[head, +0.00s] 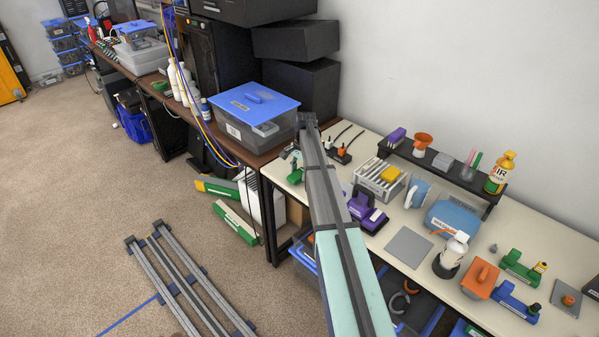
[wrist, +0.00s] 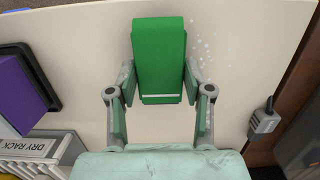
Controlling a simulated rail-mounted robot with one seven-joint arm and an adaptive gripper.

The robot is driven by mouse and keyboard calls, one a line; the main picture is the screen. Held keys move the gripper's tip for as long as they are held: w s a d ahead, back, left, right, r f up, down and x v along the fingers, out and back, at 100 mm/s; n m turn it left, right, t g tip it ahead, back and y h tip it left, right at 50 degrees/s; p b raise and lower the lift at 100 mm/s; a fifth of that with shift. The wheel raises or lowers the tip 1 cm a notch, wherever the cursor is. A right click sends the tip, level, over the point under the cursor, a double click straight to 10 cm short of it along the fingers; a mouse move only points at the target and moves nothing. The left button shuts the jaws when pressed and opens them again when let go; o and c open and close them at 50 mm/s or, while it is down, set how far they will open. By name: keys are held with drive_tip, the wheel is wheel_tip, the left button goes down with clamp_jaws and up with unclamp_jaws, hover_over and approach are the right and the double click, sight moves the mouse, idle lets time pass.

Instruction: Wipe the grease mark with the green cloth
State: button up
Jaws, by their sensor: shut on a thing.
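The green cloth (wrist: 159,55) is a folded, thick-looking pad with a pale stripe near its lower edge. In the wrist view it sits between the two fingers of my gripper (wrist: 160,84), which is shut on it. The cloth is at or just over the cream tabletop, and I cannot tell whether it touches. In the head view the green cloth (head: 294,176) shows near the table's front left corner, partly beside my arm. Faint pale specks (wrist: 204,62) lie on the tabletop just right of the cloth. I make out no clear dark grease mark; the cloth may cover it.
A purple thing (wrist: 18,92) and the dry rack (wrist: 38,150) are left of my gripper. A grey plug (wrist: 264,121) lies to the right. The cream table (head: 345,185) meets a brown bench with a blue-lidded box (head: 255,108). A purple tool (head: 368,212) stands nearby.

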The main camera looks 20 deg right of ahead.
drive_tip(key=shift+f, duration=0.65)
